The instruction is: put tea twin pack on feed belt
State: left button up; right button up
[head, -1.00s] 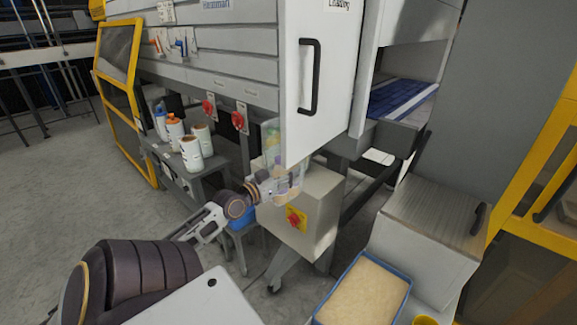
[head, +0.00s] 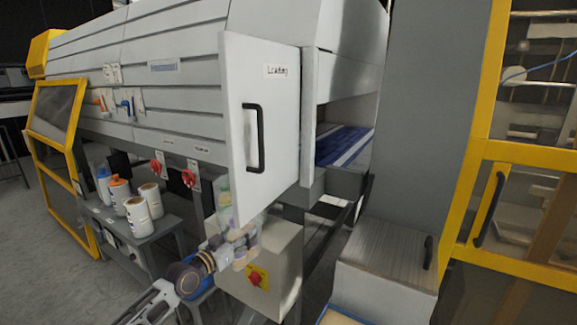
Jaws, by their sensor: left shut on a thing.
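My left gripper (head: 240,240) is low in the middle of the head view, shut on the tea twin pack (head: 224,203). The pack looks upright, pale and see-through with some green and yellow; the fingers cover its lower part. Gripper and pack appear in front of the grey control box and below the open white door. The feed belt (head: 341,146) is blue and lies inside the machine opening, up and to the right of the pack, apart from it. My right gripper is not in view.
The open "Loading" door (head: 285,110) stands between the pack and the belt opening in the picture. A grey box with a red knob (head: 258,278) is beside the gripper. White tubs (head: 139,217) stand on a side table at left. A yellow-framed guard (head: 467,170) is at right.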

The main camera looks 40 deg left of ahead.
aim_at(256, 249)
pick_arm(q)
jog(key=shift+d+f+p, duration=0.7)
jog(key=shift+d+p, duration=0.2)
jog(key=shift+d, duration=0.05)
jog(key=d+f+p, duration=0.1)
jog(key=d, duration=0.1)
jog(key=d+f+p, duration=0.1)
jog(key=shift+d+f+p, duration=0.1)
jog(key=shift+d+p, duration=0.2)
jog(key=shift+d, duration=0.05)
jog(key=w+d+r+m+h+p, duration=0.1)
jog(key=d+p, duration=0.9)
jog(key=d, duration=1.6)
jog(key=shift+w+r+h, duration=0.25)
jog(key=shift+w+h, duration=0.05)
jog(key=shift+w, duration=0.15)
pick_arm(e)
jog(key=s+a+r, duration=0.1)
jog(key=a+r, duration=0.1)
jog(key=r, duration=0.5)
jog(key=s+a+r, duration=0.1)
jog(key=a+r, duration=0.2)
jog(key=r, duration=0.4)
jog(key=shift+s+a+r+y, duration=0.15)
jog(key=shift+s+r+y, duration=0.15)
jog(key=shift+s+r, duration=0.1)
